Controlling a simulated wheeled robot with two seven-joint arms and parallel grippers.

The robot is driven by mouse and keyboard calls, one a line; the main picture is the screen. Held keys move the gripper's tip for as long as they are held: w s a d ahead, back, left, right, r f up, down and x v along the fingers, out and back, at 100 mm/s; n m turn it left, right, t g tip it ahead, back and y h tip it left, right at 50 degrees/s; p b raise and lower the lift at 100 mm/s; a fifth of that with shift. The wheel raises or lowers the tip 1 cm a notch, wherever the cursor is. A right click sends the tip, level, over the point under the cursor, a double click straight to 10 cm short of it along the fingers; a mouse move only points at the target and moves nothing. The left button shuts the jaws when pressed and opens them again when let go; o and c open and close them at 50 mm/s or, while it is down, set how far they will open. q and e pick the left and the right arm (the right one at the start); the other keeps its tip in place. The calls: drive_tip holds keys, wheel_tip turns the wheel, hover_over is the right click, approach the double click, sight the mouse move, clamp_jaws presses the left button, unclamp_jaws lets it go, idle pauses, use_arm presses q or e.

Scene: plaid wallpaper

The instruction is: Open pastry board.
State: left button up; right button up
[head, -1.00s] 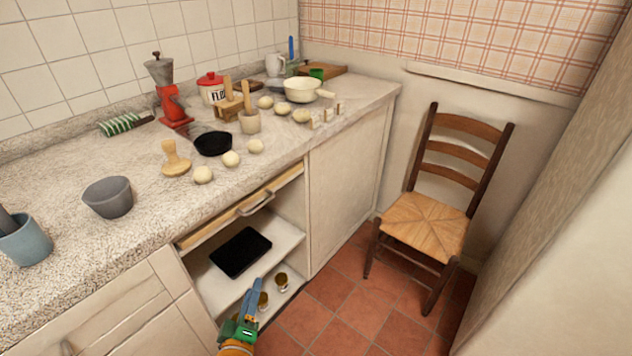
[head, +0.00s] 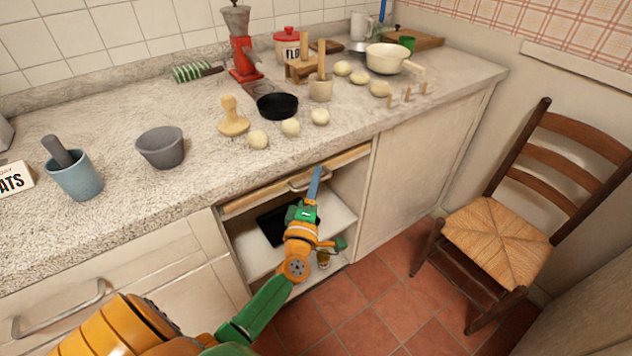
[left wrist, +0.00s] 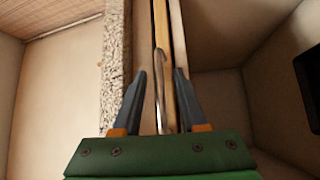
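The pastry board (head: 255,198) is a pale wooden slab in the slot just under the worktop, above the open shelf space, and it looks pushed in. Its metal bar handle (head: 297,185) is on the front edge, partly hidden by my left gripper (head: 317,182). In the left wrist view, the fingers of my left gripper (left wrist: 161,74) are apart. The handle (left wrist: 159,75) shows between them, with a gap on both sides; I cannot tell whether the tips reach past it. The board's edge (left wrist: 161,18) runs up the picture. My right gripper is not in view.
The speckled worktop (head: 110,215) overhangs the slot and carries dough balls, a grey bowl (head: 161,148) and a black pan (head: 278,106). A black tray lies on the shelf below. A chair (head: 500,240) stands at the right; red floor tiles (head: 370,300) between are clear.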

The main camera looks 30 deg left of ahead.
use_arm(q)
clamp_jaws()
drive_tip(key=shift+r, duration=0.1)
idle(1.2)
